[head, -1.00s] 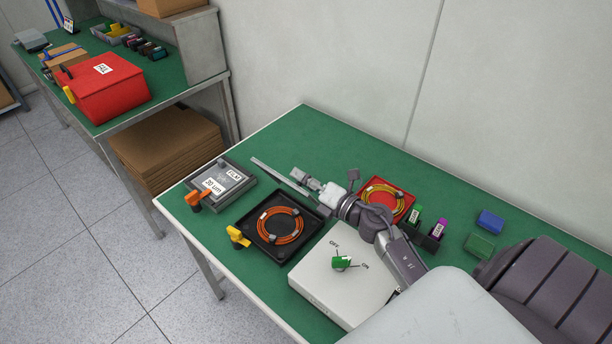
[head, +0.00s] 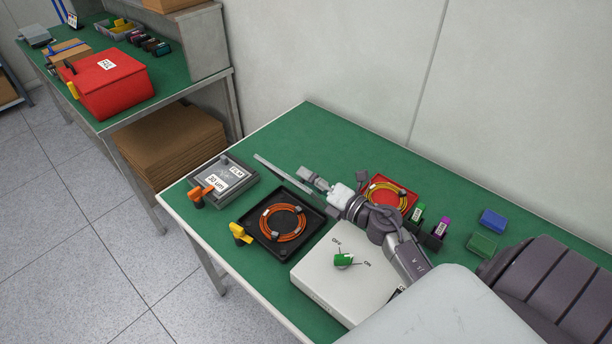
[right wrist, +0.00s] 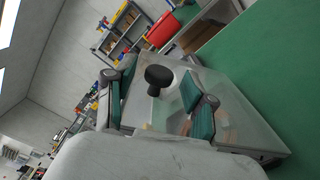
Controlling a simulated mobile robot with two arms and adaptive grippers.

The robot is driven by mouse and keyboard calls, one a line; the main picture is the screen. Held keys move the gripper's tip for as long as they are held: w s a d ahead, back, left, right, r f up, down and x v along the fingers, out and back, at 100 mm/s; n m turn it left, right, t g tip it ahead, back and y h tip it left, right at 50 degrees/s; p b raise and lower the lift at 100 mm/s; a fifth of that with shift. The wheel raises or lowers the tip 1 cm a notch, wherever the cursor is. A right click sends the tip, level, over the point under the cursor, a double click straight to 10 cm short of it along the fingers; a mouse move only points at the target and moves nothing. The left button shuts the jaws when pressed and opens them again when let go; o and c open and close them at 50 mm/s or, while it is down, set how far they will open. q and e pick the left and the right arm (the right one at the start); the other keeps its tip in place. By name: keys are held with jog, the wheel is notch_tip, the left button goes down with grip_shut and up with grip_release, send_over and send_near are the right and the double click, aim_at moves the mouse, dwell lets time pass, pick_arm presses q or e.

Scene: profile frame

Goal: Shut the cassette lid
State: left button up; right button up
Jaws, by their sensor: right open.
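A black cassette tray (head: 257,236) holding an orange cable coil (head: 268,228) lies open on the green table. Its clear lid shows in the head view as a thin, raised edge (head: 277,170) behind the tray. In the right wrist view the lid is a clear plate (right wrist: 235,105) with a black round knob (right wrist: 158,76). My right gripper (head: 314,180) is behind the tray, next to the lid. Its two green-padded fingers (right wrist: 153,92) are spread, with the knob in line with the gap between them; contact cannot be told. My left gripper is out of view.
A grey film case (head: 207,190) with an orange clamp sits left of the tray; a yellow clamp (head: 239,234) is at the tray's left corner. A white switch box (head: 325,285) stands in front. A red tray (head: 408,190) with a yellow coil lies behind my right arm.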

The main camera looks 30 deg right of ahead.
jog(key=v, duration=1)
jog(key=shift+s, duration=0.3)
jog(key=shift+c, duration=0.2)
